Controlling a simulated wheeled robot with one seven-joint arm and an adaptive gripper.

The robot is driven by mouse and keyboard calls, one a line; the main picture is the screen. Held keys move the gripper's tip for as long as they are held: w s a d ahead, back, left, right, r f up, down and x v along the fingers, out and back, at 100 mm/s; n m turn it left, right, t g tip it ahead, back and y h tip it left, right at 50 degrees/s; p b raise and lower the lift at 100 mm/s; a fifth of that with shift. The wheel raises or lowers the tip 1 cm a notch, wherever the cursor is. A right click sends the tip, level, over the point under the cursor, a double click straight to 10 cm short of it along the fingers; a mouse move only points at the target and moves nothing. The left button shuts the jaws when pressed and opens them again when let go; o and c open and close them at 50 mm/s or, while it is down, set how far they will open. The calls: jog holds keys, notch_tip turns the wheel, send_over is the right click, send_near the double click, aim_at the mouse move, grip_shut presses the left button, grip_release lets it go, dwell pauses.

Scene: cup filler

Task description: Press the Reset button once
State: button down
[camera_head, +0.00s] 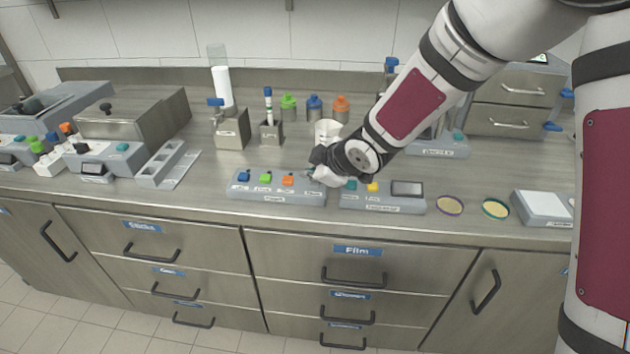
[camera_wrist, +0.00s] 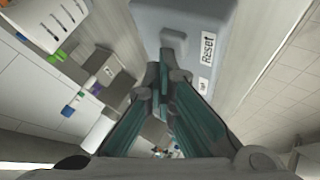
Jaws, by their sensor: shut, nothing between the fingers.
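The button panel (camera_head: 275,197) is a grey sloped box on the counter with blue (camera_head: 243,176), green (camera_head: 265,178) and orange (camera_head: 288,180) buttons. My gripper (camera_head: 316,174) is at its right end in the head view. In the wrist view the "Reset" label (camera_wrist: 208,50) is readable on the grey panel surface (camera_wrist: 185,17). My gripper's fingers (camera_wrist: 166,75) are shut and empty, with their tips beside that label. A small grey piece (camera_wrist: 173,38) shows just beyond the tips; I cannot tell if it is the Reset button. Contact cannot be made out.
A second panel (camera_head: 375,204) with a yellow button and a small display stands close on the right. A white cup (camera_head: 327,132) is behind my gripper. Bottles with green, blue and orange caps (camera_head: 315,104) stand at the back. Two dishes (camera_head: 450,205) lie farther right.

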aim_at(313, 184)
jog(key=shift+r, duration=0.15)
jog(key=shift+r+p, duration=0.75)
jog(key=shift+p, duration=0.15)
jog(key=shift+r, duration=0.1)
notch_tip(313, 184, up, 4)
jog(key=p, duration=0.4)
jog(key=shift+r+p, duration=0.4)
jog(key=shift+p, duration=0.2)
